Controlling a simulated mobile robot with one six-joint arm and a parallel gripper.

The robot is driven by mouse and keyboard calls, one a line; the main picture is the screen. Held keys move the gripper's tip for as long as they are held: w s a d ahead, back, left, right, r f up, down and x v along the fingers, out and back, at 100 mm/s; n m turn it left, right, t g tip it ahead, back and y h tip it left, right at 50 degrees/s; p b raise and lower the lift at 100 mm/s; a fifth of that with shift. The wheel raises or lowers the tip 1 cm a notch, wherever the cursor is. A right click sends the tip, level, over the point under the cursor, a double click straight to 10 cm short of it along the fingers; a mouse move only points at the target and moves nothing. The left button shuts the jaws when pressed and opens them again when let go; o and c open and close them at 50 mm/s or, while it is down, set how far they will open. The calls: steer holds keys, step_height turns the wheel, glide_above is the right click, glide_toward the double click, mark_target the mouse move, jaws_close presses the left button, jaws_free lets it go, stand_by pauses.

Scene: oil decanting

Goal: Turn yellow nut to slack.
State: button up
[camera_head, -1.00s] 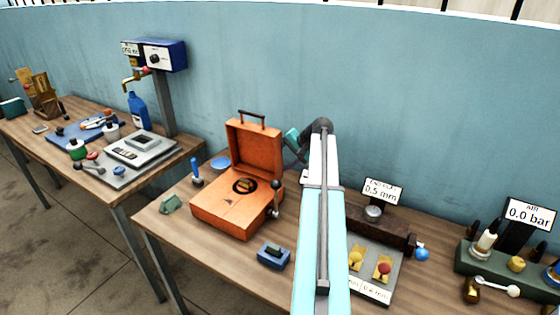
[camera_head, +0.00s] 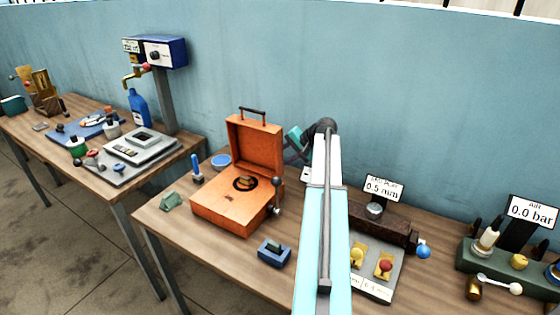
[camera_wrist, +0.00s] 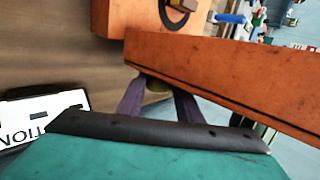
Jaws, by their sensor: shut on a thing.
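My gripper (camera_wrist: 158,86) shows in the wrist view with its two dark fingers close together beside the orange case (camera_wrist: 230,75). In the head view, the teal body of my gripper (camera_head: 293,136) is behind the right edge of the raised lid of the orange case (camera_head: 256,143). The fingers and the nut are hidden there.
The case stands open on the wooden bench, close to my fingers. A white sign (camera_wrist: 45,110) lies left of my gripper in the wrist view. A blue block (camera_head: 275,252) sits in front of the case. A plate with yellow (camera_head: 356,256) and red (camera_head: 386,266) knobs stands right of my arm.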

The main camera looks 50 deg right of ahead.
steer(key=shift+s+f+b, duration=0.1)
steer(key=shift+f+b, duration=0.15)
steer(key=shift+b, duration=0.05)
steer(key=t+b, duration=0.1)
steer(key=b, duration=0.2)
steer(key=t+y+b, duration=0.1)
steer(key=t+b, duration=0.1)
steer(key=b, duration=0.1)
steer(key=f+t+b, duration=0.1)
steer(key=t+b, duration=0.1)
steer(key=b, duration=0.1)
steer(key=shift+s+d+n+y, duration=0.15)
steer(key=shift+s+n+y, duration=0.1)
steer(key=shift+n+y, duration=0.05)
steer(key=t+y+b, duration=0.1)
steer(key=t+b, duration=0.1)
steer(key=b, duration=0.2)
steer(key=shift+f, duration=0.15)
steer(key=shift+t+b, duration=0.3)
steer(key=shift+b, duration=0.15)
steer(key=o, duration=1)
steer(key=shift+o, duration=0.2)
steer(key=shift+s, duration=0.15)
